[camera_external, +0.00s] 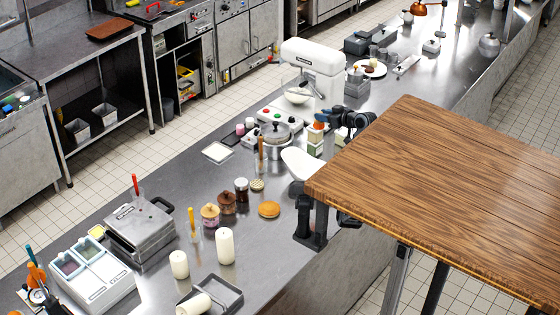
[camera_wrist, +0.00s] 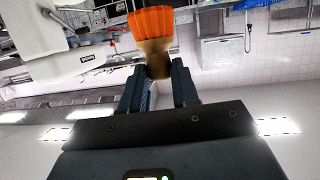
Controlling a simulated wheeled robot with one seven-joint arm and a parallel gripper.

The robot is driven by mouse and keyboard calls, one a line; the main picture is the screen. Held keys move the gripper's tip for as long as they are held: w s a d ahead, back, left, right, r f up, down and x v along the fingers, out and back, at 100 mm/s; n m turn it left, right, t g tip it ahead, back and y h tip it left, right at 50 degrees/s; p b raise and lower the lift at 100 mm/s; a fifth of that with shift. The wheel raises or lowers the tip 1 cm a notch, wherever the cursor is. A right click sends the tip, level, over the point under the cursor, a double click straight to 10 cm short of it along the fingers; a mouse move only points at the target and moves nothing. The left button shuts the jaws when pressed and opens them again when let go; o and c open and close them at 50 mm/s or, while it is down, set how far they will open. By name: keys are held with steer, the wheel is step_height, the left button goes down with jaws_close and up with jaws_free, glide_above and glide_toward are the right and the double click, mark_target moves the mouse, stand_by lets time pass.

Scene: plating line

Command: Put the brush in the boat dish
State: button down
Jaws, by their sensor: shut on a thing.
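The brush (camera_wrist: 152,24) has orange bristles and a tan handle. In the wrist view my gripper (camera_wrist: 156,78) is shut on the handle, with the bristles pointing away from the jaws. In the external view my gripper (camera_external: 329,120) is over the counter, and the orange bristles (camera_external: 318,126) show at its left. A white dish (camera_external: 297,161), which looks like the boat dish, lies on the counter below and nearer the camera. The wooden tabletop hides part of its right side. I cannot tell the exact height of the brush above the counter.
A pot (camera_external: 276,135) stands left of the gripper, and a white stand mixer (camera_external: 313,58) stands behind it. Small jars (camera_external: 241,188) and a bun (camera_external: 269,209) sit nearer the front. The wooden tabletop (camera_external: 450,190) blocks the view at right.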

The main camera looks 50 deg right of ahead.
steer(key=s+d+f, duration=0.1)
steer(key=s, duration=0.7)
step_height(320, 180, down, 11)
steer(key=shift+h, duration=0.3)
steer(key=w+a+f, duration=0.2)
steer(key=w+f, duration=0.1)
steer(key=w+a+f, duration=0.2)
steer(key=w+f, duration=0.1)
steer(key=f, duration=0.1)
steer(key=w+a+f+p, duration=0.1)
steer(key=w+a+f, duration=0.2)
steer(key=shift+w+a+f, duration=0.1)
steer(key=shift+w+f, duration=0.2)
steer(key=shift+f, duration=0.1)
steer(key=shift+f+b, duration=0.4)
steer(key=shift+f, duration=0.2)
